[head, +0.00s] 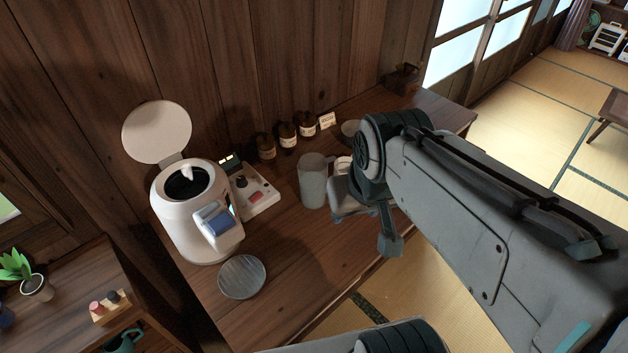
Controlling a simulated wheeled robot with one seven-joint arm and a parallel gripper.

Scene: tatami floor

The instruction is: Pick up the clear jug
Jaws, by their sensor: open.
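The clear jug (313,182) stands upright on the wooden counter, near the middle of the head view. It looks greyish and see-through, with a handle on its upper right side. My gripper (366,232) is to the right of the jug and nearer the counter's front edge. It is open, with one finger hanging down in plain view. The other finger is partly hidden by the gripper body and wrist. I see nothing between the fingers. I cannot tell the exact gap between gripper and jug.
A white cooker (192,225) with a raised lid stands left on the counter (300,262). A switch panel (255,197), a round grey plate (242,277) and several brown jars (287,135) are near the jug. A bowl (351,130) sits behind my wrist. The counter's front middle is clear.

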